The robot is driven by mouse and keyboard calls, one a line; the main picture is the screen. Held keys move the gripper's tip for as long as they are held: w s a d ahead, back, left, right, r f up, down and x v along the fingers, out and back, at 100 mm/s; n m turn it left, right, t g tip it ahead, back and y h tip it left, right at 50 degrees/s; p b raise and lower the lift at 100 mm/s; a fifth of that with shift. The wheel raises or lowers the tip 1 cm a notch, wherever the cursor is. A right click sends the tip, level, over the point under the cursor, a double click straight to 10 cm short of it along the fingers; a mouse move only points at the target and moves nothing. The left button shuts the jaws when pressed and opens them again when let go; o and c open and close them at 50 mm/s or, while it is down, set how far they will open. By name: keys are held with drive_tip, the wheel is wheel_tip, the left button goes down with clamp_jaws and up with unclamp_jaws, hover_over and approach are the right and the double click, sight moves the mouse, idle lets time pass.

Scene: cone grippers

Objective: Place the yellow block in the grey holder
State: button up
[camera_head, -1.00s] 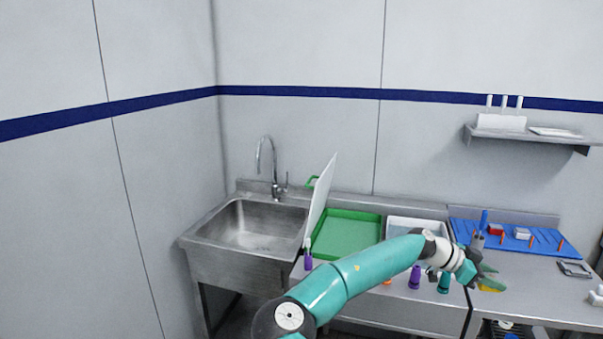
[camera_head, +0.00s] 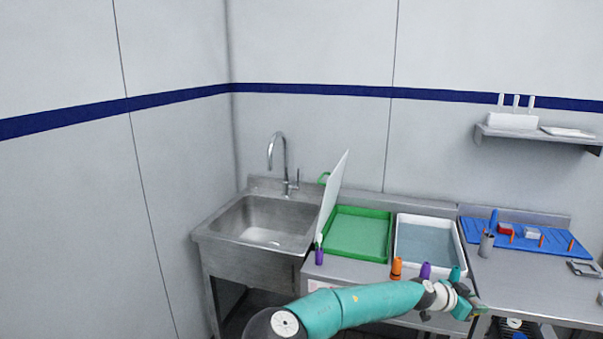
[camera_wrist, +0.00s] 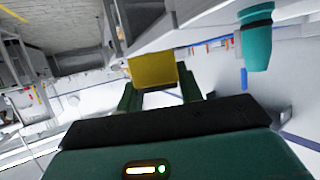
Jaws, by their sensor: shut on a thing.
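The yellow block (camera_wrist: 152,70) is between the fingers of my gripper (camera_wrist: 158,92) in the wrist view. My gripper is shut on it. In the head view, my gripper (camera_head: 474,306) is in front of the counter's front edge, and only a small yellowish patch of the block shows there. A flat grey frame (camera_head: 583,269) lies at the right; I cannot tell which is the grey holder.
Orange (camera_head: 396,268), purple (camera_head: 425,271) and teal (camera_head: 455,274) pieces stand along the counter's front edge. A green tray (camera_head: 357,257), a white-rimmed tray (camera_head: 398,240) and a blue mat (camera_head: 470,238) with small items lie behind. The counter (camera_head: 525,278) is clear before the mat.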

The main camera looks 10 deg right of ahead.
drive_tip(key=w+a+f+n+t+y, duration=0.25)
drive_tip(key=a+f+n+t, duration=0.25)
drive_tip(key=a+f, duration=0.3)
drive_tip(key=w+a+f+n+t+y, duration=0.2)
drive_tip(key=w+a+f+n+t, duration=0.25)
drive_tip(key=a+f, duration=0.4)
drive_tip(key=a+n+t+y, duration=0.2)
drive_tip(key=a+n+y, duration=0.2)
drive_tip(key=a, duration=1)
drive_tip(key=s+a+n+t+y, duration=0.1)
drive_tip(key=a+n+y, duration=0.3)
drive_tip(key=a, duration=1)
drive_tip(key=shift+s+r+t+y, duration=0.3)
drive_tip(key=shift+t+y, duration=0.15)
drive_tip(key=shift+t, duration=0.1)
